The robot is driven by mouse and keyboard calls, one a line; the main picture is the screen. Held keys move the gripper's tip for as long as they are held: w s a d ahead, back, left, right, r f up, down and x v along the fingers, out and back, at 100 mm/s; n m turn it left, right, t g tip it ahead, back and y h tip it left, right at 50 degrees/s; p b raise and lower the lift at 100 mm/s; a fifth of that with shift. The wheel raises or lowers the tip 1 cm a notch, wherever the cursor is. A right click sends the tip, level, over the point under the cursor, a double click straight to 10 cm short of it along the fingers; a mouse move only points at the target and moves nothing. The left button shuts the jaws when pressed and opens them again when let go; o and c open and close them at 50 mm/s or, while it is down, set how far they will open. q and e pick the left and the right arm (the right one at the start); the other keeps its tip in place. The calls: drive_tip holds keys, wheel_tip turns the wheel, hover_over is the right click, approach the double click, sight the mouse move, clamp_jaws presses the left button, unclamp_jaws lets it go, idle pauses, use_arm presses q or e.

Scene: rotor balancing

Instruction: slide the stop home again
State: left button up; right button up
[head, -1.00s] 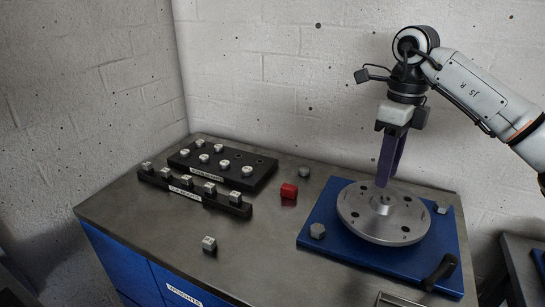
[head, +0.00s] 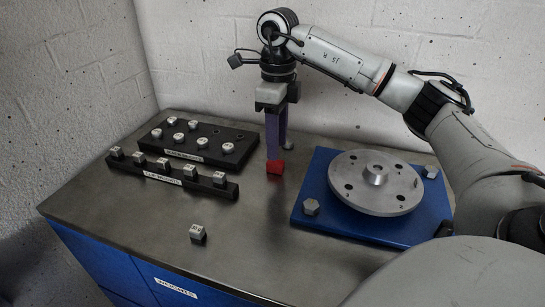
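The red block (head: 275,168), which may be the stop, sits on the grey bench top, left of the blue base plate. My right gripper (head: 275,154) hangs pointing down over it. Its purple fingers reach down to the block and hide part of its upper side. The fingers overlap in this view, so I cannot tell whether they are open, or shut on the block. The grey rotor disc (head: 376,196) with a central hub lies on the blue base plate (head: 322,228). My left gripper is not in view.
A black rack (head: 218,131) of round weights and a black strip (head: 208,181) of clip weights stand at the left. A loose small weight (head: 197,233) lies at the front. Grey hex knobs (head: 311,206) sit on the plate. Bench between them is clear.

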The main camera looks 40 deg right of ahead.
sight(275, 166)
drive_tip(key=shift+w+a+f, duration=0.1)
drive_tip(key=shift+f, duration=2.25)
drive_tip(key=shift+c, duration=0.3)
clamp_jaws()
